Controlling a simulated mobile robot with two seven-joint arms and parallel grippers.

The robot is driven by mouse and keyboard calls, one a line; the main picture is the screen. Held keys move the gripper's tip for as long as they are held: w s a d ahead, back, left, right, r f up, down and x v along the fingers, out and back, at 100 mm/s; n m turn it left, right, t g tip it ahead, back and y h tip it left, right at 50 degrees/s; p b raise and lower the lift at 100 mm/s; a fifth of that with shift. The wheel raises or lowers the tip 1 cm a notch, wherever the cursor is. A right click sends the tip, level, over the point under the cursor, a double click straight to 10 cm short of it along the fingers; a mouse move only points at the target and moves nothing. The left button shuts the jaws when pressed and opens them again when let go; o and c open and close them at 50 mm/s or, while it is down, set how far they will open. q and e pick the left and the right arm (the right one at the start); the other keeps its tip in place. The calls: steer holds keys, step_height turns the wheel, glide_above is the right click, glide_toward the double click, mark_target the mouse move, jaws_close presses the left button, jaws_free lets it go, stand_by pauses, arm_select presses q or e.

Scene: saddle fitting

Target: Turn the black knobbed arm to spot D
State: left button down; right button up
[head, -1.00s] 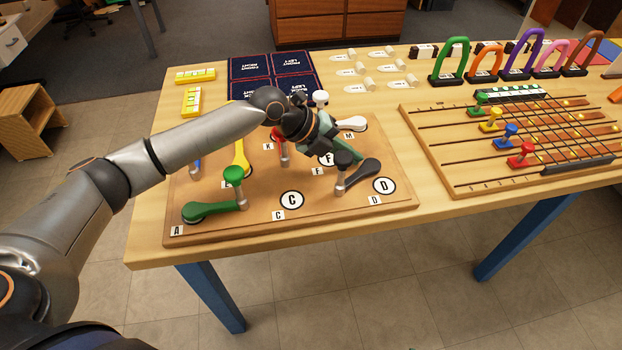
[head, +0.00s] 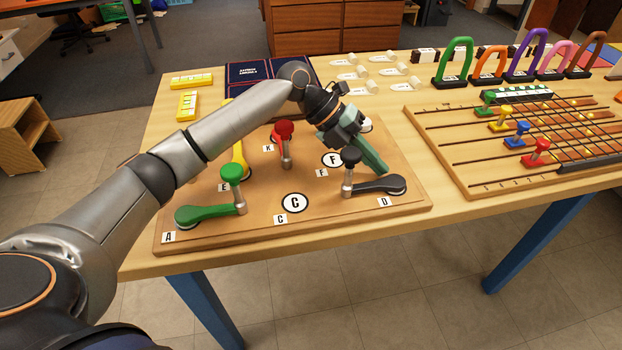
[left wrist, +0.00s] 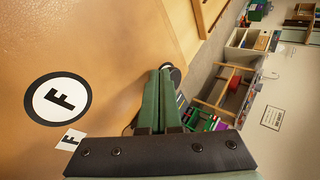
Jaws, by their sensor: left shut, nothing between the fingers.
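The black knobbed arm (head: 380,186) lies on the wooden board (head: 330,222), with its black knob (head: 350,157) on a silver post at its left end. Its wide right end lies over the place of spot D, just above the label D (head: 383,202); the disc of that spot is hidden. My left gripper (head: 382,169) is shut and empty, with its green fingers just behind the black arm; I cannot tell whether they touch it. In the left wrist view the closed fingers (left wrist: 163,76) point past spot F (left wrist: 58,98). My right gripper is not in view.
On the board, a green knobbed arm (head: 205,214) lies by label A, and red (head: 285,133) and yellow (head: 238,155) arms stand behind. Spot C (head: 294,203) is bare. A board with coloured pegs on slots (head: 470,170) is to the right.

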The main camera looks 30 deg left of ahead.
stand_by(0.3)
arm_select(q)
steer(key=shift+r, duration=0.1)
steer(key=v, duration=1.2)
steer(key=shift+a+r, duration=0.25)
